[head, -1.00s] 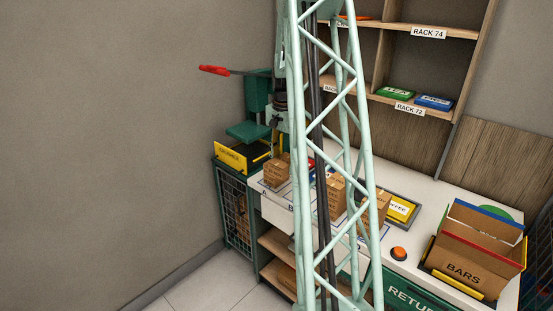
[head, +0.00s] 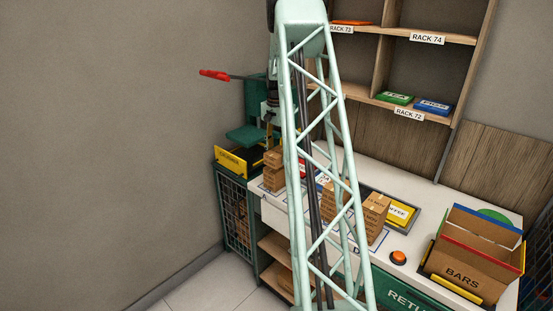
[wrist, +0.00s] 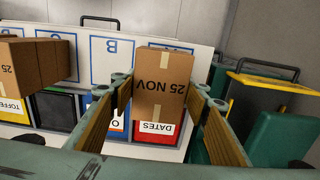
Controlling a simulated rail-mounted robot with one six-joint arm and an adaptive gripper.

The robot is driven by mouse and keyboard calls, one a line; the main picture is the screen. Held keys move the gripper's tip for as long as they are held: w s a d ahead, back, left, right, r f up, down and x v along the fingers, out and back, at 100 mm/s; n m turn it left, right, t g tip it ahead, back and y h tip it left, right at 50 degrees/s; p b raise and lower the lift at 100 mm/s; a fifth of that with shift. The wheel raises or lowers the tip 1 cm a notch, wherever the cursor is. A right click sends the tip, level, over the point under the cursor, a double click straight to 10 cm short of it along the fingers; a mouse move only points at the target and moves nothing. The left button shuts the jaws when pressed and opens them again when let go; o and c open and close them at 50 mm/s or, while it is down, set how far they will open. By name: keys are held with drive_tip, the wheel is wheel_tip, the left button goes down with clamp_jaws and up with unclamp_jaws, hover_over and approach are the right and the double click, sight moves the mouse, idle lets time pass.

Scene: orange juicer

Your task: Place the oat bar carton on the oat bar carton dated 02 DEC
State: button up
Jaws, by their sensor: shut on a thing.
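In the wrist view a brown carton (wrist: 163,68) with tape and an upside-down "25 NOV" sits between the two fingertips of my gripper (wrist: 162,92), which is shut on it. In the head view my pale green lattice arm hides the gripper. At the left of the counter there, an upper brown carton (head: 273,158) shows above a lower one (head: 273,180); I cannot tell whether they touch. Other carton stacks stand at the middle (head: 329,202) and at D (head: 376,205). I cannot read 02 DEC on any carton.
In the wrist view the B square (wrist: 106,72) is bare, and a carton (wrist: 27,66) stands left of it. DATES and TOFFEE bins lie nearer. The green press (head: 249,133) and yellow-fronted tray (head: 231,163) are close beside the left cartons. The BARS box (head: 464,277) stands right.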

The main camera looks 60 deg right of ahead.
drive_tip(key=shift+w+d+f, duration=0.1)
drive_tip(key=shift+w+d, duration=0.7)
drive_tip(key=shift+w, duration=0.1)
drive_tip(key=shift+d, duration=0.1)
drive_tip(key=shift+w+d, duration=0.1)
drive_tip(key=shift+w, duration=0.05)
drive_tip(key=shift+f, duration=1.8)
drive_tip(key=shift+f, duration=0.15)
drive_tip(key=o, duration=1)
drive_tip(key=shift+c, duration=0.2)
drive_tip(key=shift+r, duration=6.15)
